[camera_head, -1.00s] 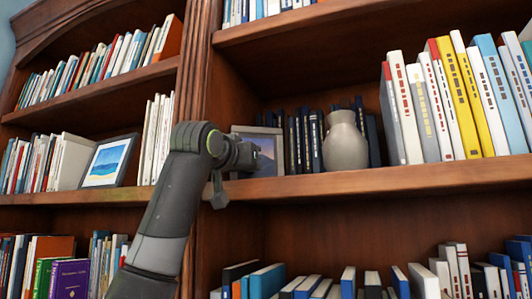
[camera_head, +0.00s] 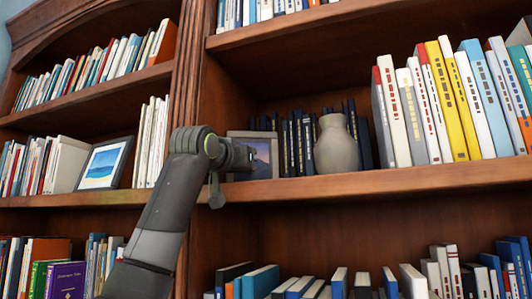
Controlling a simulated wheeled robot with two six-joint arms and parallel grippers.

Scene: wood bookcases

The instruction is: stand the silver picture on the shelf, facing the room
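The silver picture (camera_head: 265,152) stands upright on the middle shelf, its face with a dark mountain scene turned to the room. It leans slightly back and is just left of a grey vase (camera_head: 337,148). My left gripper (camera_head: 246,157) is in front of the picture's left part and covers some of it. Whether its fingers touch the frame or are open or shut cannot be made out. My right gripper is not in view.
Dark books (camera_head: 297,145) stand behind the picture and vase. Tall light and yellow books (camera_head: 455,100) fill the shelf's right. A wooden upright (camera_head: 205,100) is close left of the picture. Another framed picture (camera_head: 103,163) with a blue scene stands on the left shelf.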

